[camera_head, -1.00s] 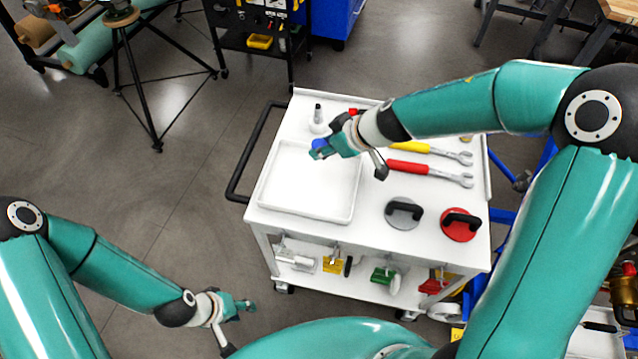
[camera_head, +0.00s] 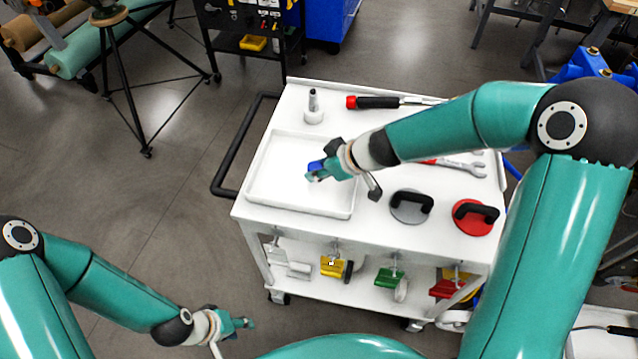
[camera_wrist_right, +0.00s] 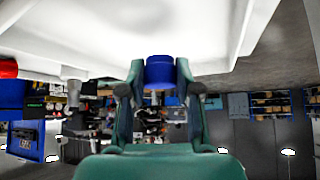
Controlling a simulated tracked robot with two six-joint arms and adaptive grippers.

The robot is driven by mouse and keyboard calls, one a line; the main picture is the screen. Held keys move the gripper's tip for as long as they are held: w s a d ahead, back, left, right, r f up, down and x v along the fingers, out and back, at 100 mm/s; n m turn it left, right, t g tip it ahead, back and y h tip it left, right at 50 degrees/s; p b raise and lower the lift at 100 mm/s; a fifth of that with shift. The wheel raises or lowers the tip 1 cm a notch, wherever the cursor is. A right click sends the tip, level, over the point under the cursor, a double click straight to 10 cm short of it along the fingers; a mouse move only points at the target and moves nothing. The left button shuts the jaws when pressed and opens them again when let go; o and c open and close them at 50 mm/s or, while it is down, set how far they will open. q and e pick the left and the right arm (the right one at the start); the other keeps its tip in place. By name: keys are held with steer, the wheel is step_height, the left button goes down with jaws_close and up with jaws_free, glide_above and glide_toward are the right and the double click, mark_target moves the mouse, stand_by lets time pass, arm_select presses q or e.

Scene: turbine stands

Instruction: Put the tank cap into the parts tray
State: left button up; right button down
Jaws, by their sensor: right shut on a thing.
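The blue tank cap (camera_head: 315,167) is held in my right gripper (camera_head: 314,176), which is shut on it. In the right wrist view the cap (camera_wrist_right: 160,70) sits between the two fingers. The white parts tray (camera_head: 272,193) lies on the left part of the cart top. In the head view the gripper and cap appear over the right half of the tray; I cannot tell the exact height above its floor. My left gripper (camera_head: 246,323) is low at the left, away from the cart, and looks empty; its fingers are too small to judge.
A black cart handle (camera_head: 235,160) projects at the left.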

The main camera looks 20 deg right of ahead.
mark_target(320, 187)
step_height(320, 187, down, 4)
steer(key=b, duration=0.3)
steer(key=shift+b, duration=0.35)
steer(key=c, duration=0.8)
jaws_free()
